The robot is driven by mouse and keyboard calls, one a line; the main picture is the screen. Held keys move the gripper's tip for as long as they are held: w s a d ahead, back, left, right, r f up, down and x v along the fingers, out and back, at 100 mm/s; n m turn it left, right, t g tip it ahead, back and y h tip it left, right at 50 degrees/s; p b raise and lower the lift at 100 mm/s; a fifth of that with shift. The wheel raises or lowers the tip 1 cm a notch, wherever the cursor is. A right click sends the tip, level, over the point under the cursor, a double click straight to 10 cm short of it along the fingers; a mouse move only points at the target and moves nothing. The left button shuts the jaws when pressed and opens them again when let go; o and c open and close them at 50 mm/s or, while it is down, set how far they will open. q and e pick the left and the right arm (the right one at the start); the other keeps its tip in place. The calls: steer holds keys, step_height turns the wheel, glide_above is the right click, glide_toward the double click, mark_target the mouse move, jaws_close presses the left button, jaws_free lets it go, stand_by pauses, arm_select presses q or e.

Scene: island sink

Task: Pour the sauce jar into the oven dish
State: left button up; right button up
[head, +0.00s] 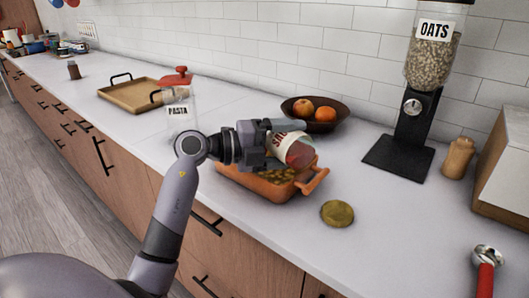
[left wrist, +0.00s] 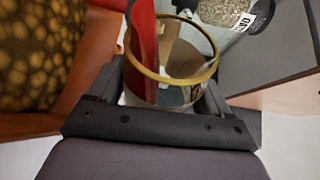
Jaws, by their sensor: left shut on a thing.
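My left gripper (head: 270,142) is shut on the sauce jar (head: 284,143). The glass jar has a white label and red contents, and is tipped well over, its mouth end to the right. It is held above the orange oven dish (head: 240,181), which holds yellowish-brown pieces. In the left wrist view the jar's open, gold-rimmed mouth (left wrist: 168,78) shows, with a red strip along its left side; I cannot tell whether this is sauce flowing out. The dish's contents (left wrist: 40,50) show at left there. My right gripper is not in view.
A round gold lid (head: 337,214) lies right of the dish. A fruit bowl (head: 327,122) stands behind it, and an oats dispenser (head: 412,135) farther right. A pasta jar (head: 181,118) and wooden tray (head: 128,96) are at left. A red-handled tool (head: 486,275) is at lower right.

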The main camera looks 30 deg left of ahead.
arm_select(q)
steer(key=shift+a+n, duration=0.1)
steer(key=shift+n, duration=0.2)
steer(key=shift+w+a+r+n+t+h+p, duration=0.1)
steer(key=shift+a+r+n+t+h+p, duration=0.25)
steer(key=shift+n+p, duration=0.65)
steer(key=shift+w+a+r+n+t+h+p, duration=0.15)
steer(key=shift+r+n+p, duration=0.35)
steer(key=shift+p, duration=0.95)
steer(key=shift+w+a+r+n+t+h+p, duration=0.1)
steer(key=shift+a+r+n+t+p, duration=0.25)
steer(key=shift+n+p, duration=0.65)
stand_by(2.2)
steer(key=shift+m, duration=0.3)
